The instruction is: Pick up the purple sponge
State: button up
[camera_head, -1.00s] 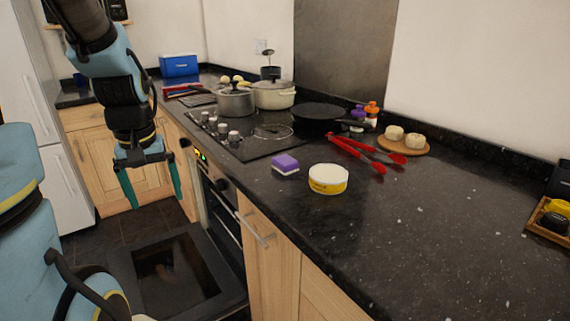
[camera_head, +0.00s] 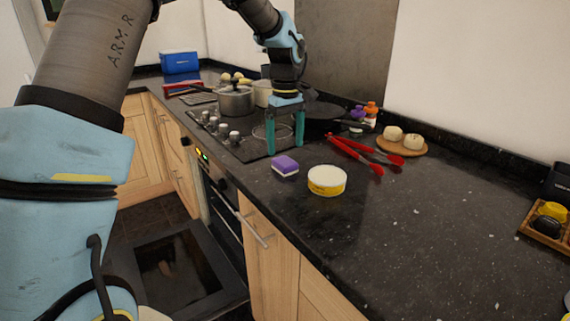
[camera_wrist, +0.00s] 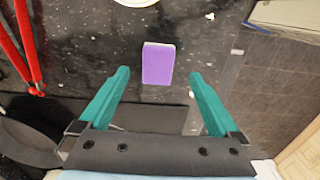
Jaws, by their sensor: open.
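The purple sponge (camera_head: 285,164) has a pale lower layer and lies on the dark granite counter, near its front edge and just right of the hob. My gripper (camera_head: 285,150) is open and empty, pointing down, with its teal fingers above and behind the sponge in the head view. In the wrist view, the sponge (camera_wrist: 158,64) lies beyond the fingertips, roughly centred between the two fingers of my gripper (camera_wrist: 158,76). The gripper does not appear to touch it.
A yellow-and-white round tub (camera_head: 327,181) stands right of the sponge. Red tongs (camera_head: 356,152) lie behind it. A black pan (camera_head: 322,112) and pots (camera_head: 236,99) stand on the hob. The oven door (camera_head: 180,270) hangs open below.

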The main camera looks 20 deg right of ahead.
aim_at(285, 161)
jog(key=shift+w+f+p, duration=0.25)
jog(key=shift+f+p, duration=0.35)
jog(key=shift+f, duration=0.95)
jog(key=shift+w+f+p, duration=0.2)
jog(key=shift+f+p, duration=0.35)
jog(key=shift+f, duration=1)
jog(key=c, duration=1.5)
notch_tip(285, 161, up, 10)
jog(key=b, duration=0.2)
jog(key=shift+b, duration=0.3)
jog(key=shift+c, duration=0.2)
